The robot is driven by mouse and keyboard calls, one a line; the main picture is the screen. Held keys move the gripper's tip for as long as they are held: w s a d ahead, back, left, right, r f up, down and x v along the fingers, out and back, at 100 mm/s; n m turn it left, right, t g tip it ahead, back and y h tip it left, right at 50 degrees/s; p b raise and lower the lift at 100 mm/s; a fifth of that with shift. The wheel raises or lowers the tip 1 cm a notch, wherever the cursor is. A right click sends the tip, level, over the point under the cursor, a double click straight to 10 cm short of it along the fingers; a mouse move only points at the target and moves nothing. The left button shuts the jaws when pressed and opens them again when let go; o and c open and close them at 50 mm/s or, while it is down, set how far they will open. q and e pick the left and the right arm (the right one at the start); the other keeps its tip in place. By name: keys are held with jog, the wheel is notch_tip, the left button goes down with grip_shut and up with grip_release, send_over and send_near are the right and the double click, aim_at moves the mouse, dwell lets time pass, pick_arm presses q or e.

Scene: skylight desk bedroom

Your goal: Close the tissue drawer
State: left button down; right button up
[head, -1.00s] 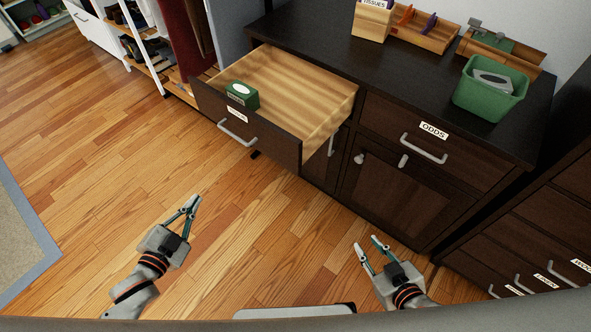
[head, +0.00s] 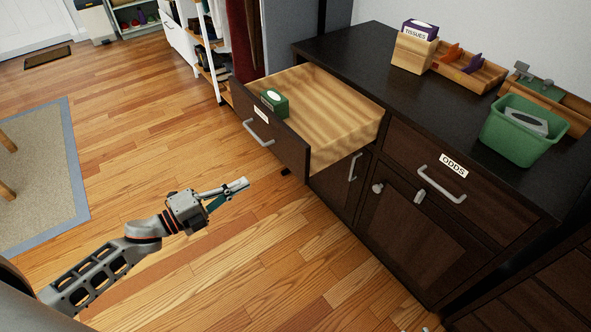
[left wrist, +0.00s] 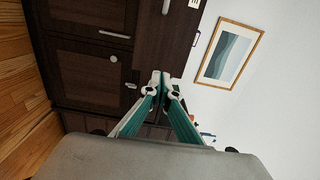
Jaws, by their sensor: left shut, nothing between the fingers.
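The open drawer (head: 276,139) sticks far out of the dark dresser's upper left. It has a pale wooden inside, a dark front with a silver handle (head: 258,134) and a white label too small to read. A green tissue box (head: 274,102) stands inside it, near the front panel. My left gripper (head: 243,184) is shut and empty, in front of and below the drawer front, apart from it. In the left wrist view its closed fingertips (left wrist: 160,78) point toward dark cabinet fronts. My right gripper is out of view.
The dresser top (head: 366,62) bears a wooden box with a purple TISSUES box (head: 420,30), wooden trays and a green bin (head: 521,131). The ODDS drawer (head: 441,179) beside the open one is shut. Clothes and a shelf rack stand behind. The wooden floor in front is clear.

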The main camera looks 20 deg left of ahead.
pick_arm(q)
send_near(293, 158)
jog(key=x, duration=0.5)
jog(key=shift+w+d+b, duration=0.15)
jog(key=shift+d+b, duration=0.05)
jog(key=shift+b, duration=0.1)
jog(key=shift+w+d, duration=0.35)
jog(key=shift+w, duration=0.15)
jog(key=shift+w+d, duration=0.1)
jog(key=shift+r, duration=0.1)
